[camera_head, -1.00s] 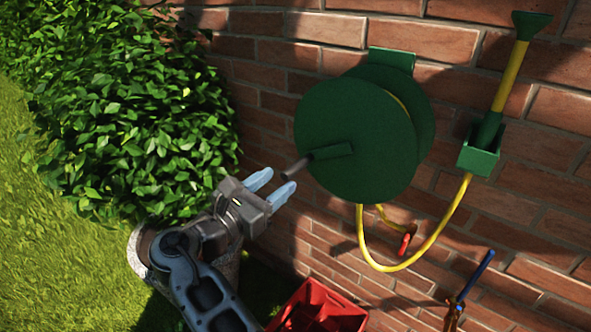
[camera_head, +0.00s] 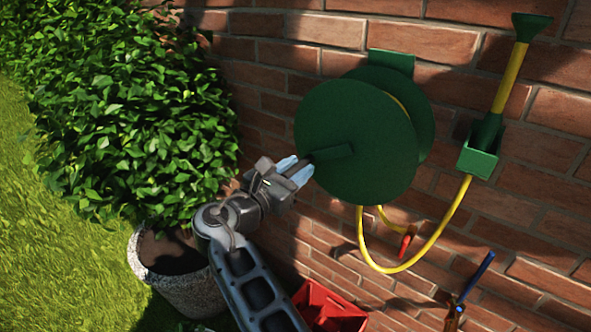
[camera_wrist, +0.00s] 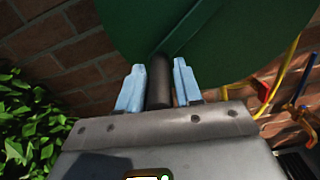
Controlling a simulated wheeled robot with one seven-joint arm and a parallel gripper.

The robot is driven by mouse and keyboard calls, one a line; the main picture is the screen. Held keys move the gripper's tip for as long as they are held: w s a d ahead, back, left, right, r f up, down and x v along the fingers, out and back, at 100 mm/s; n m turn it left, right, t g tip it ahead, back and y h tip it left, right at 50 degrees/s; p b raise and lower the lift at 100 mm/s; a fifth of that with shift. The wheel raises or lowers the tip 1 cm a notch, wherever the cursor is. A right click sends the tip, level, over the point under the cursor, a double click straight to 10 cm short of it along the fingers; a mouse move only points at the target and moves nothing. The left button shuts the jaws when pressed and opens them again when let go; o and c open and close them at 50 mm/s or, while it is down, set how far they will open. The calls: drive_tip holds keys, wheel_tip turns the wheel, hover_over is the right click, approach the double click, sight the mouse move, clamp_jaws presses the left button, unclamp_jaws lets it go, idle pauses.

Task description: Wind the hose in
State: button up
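The green hose reel (camera_head: 355,140) is on the brick wall, with yellow hose showing between its discs. A crank arm on its front disc carries a dark handle (camera_wrist: 160,82). My gripper (camera_head: 295,169) is at the handle, its pale blue fingers (camera_wrist: 130,88) on either side. In the wrist view, narrow gaps show between fingers and handle, so it looks open around it. The yellow hose (camera_head: 391,270) hangs in a loop below the reel and runs up to the green holder (camera_head: 479,160). A green-ended yellow nozzle (camera_head: 511,75) stands upright in the holder.
A leafy bush in a stone pot (camera_head: 190,283) stands at the left on grass. A red crate (camera_head: 330,308) lies below the reel. A red tap handle (camera_head: 406,244) and a blue-handled tool (camera_head: 476,275) are on the wall at the lower right.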

clamp_jaws()
drive_tip(key=shift+p, duration=0.35)
